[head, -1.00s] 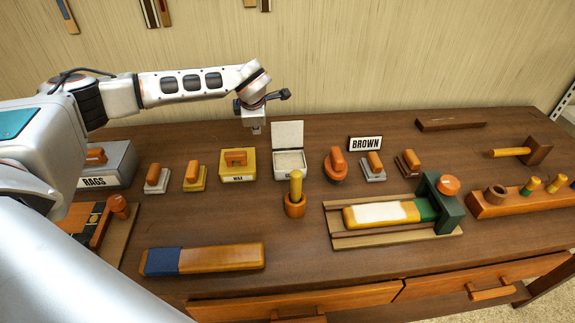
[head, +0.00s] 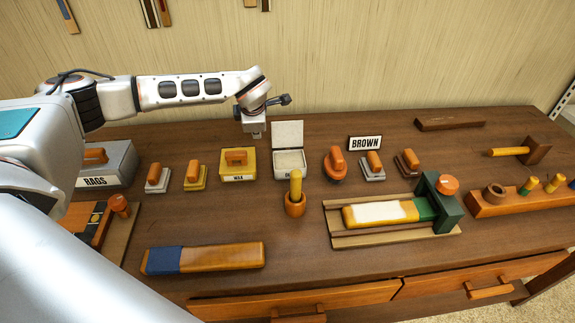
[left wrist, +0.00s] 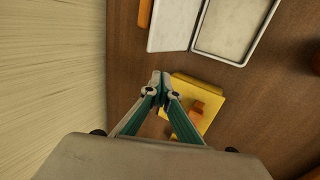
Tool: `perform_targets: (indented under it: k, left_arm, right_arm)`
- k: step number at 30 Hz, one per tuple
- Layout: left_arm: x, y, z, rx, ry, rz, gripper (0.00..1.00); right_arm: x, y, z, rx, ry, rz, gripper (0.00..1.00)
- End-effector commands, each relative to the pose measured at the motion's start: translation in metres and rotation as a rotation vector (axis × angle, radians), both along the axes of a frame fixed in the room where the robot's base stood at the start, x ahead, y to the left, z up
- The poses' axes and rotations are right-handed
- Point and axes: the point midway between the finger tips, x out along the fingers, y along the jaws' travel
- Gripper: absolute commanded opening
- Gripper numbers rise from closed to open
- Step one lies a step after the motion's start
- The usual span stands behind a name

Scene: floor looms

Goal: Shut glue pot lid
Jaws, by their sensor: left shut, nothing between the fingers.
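The glue pot (head: 290,172) is a pale square box in the middle of the bench in the head view. Its pale lid (head: 288,135) stands upright at the back edge, open. The left wrist view also shows the pot (left wrist: 234,28) and the lid (left wrist: 174,24) beside it. My left gripper (head: 257,134) is shut and empty, just left of the lid and apart from it, above the bench behind the yellow wax box. Its closed fingertips (left wrist: 160,78) show in the left wrist view below the lid. My right gripper is not in view.
The yellow wax box (head: 238,165) with an orange handle stands left of the pot. A wooden cup (head: 295,205) with a yellow-handled tool stands in front of it. An orange-handled round brush (head: 334,166) and the BROWN sign (head: 365,143) are to the right.

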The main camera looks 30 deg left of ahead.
Motion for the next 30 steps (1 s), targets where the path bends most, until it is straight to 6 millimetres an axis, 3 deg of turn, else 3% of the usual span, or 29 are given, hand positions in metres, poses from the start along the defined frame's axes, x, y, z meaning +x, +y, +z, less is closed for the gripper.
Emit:
perform_targets:
  k: [30]
  left_arm:
    - [-0.019, -0.012, -0.011, 0.000, 0.000, 0.000, 0.00]
  right_arm:
    - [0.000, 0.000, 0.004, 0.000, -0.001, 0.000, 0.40]
